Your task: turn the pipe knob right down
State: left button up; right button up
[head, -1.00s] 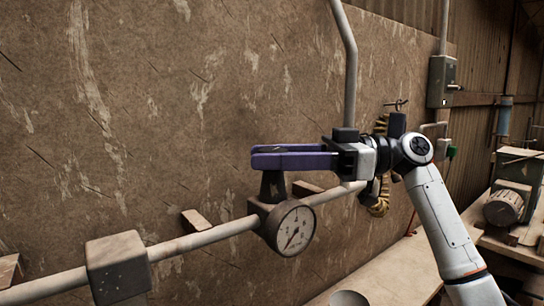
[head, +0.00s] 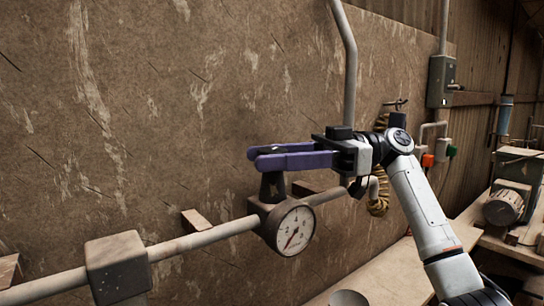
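The pipe knob (head: 271,187) is a dark piece standing on top of the block behind the round gauge (head: 295,231), on the pale pipe (head: 205,238). My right gripper (head: 270,156) has two long purple fingers that lie level across the knob's top, pointing left. A narrow gap with something dark shows between the fingers. The fingers hide the knob's upper end, so I cannot tell whether they press on it or stand around it. My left gripper is not in view.
A square box joint (head: 118,268) sits on the pipe at the lower left. A stained wall panel (head: 150,110) stands close behind. A coil of rope (head: 379,196) hangs behind my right wrist. A bench with machinery (head: 510,205) is at the right.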

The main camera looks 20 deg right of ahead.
aim_at(272, 150)
jog(key=shift+o, duration=1.2)
notch_tip(272, 150, up, 10)
jog(key=shift+r+b, duration=0.1)
jog(key=shift+b, duration=0.2)
